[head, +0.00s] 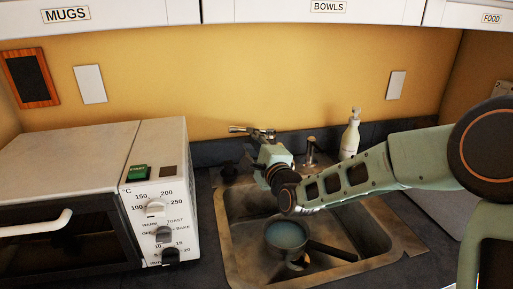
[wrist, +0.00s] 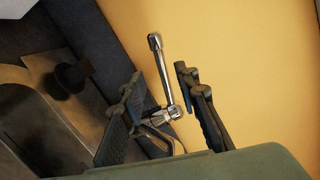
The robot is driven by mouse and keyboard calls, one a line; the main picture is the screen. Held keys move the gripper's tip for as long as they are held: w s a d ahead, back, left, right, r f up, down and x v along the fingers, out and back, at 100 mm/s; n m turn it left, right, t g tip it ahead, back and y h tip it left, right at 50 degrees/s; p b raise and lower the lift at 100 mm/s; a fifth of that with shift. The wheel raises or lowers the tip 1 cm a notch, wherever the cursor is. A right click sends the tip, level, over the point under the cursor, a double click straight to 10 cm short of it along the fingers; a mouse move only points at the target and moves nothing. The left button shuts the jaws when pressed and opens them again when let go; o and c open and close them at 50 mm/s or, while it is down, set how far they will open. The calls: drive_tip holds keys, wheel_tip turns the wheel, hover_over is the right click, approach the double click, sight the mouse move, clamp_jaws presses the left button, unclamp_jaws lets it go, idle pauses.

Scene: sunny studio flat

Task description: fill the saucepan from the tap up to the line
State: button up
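The saucepan (head: 287,236) sits in the sink basin with its dark handle (head: 333,251) pointing right. Its inside looks blue-grey; I cannot tell the water level, and no fill line is discernible. The metal tap (head: 247,130) stands at the back of the sink, partly hidden by my gripper (head: 268,146). In the wrist view, the tap's lever (wrist: 160,68) rises between the two fingers of my gripper (wrist: 158,76). The fingers are apart, with a gap showing on each side of the lever. The spout is mostly hidden in the head view; no running stream is discernible.
A toaster oven (head: 70,160) stands left of the sink (head: 232,245). A white soap bottle (head: 350,134) stands behind the sink, near my arm. The yellow wall is close behind the tap, and labelled cupboards hang above.

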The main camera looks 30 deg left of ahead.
drive_tip(key=shift+v, duration=2.1)
